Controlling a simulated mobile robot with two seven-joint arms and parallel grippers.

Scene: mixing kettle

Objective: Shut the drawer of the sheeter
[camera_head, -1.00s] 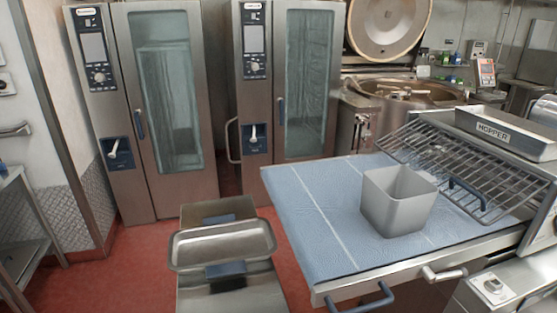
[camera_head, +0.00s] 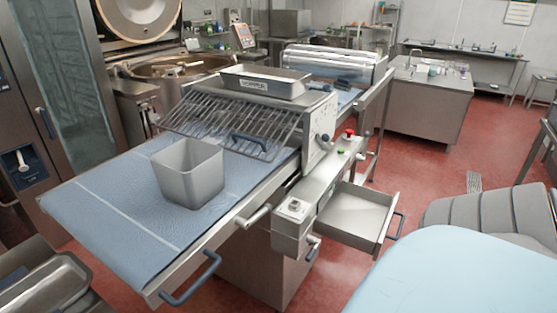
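The sheeter (camera_head: 312,153) stands in the middle of the head view, with a blue belt (camera_head: 118,208) reaching toward the lower left. Its drawer (camera_head: 352,216) is pulled out to the right from under the control panel, and the inside looks empty. The drawer has a dark blue handle (camera_head: 398,226) on its right-hand front. Neither of my grippers is in view, so nothing of mine is seen touching the drawer.
A grey square container (camera_head: 189,174) stands on the belt, beside a wire guard (camera_head: 225,130). A hopper tray (camera_head: 262,82) sits on top of the sheeter. Red floor (camera_head: 425,165) is free to the right of the drawer. A steel counter (camera_head: 428,100) stands behind.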

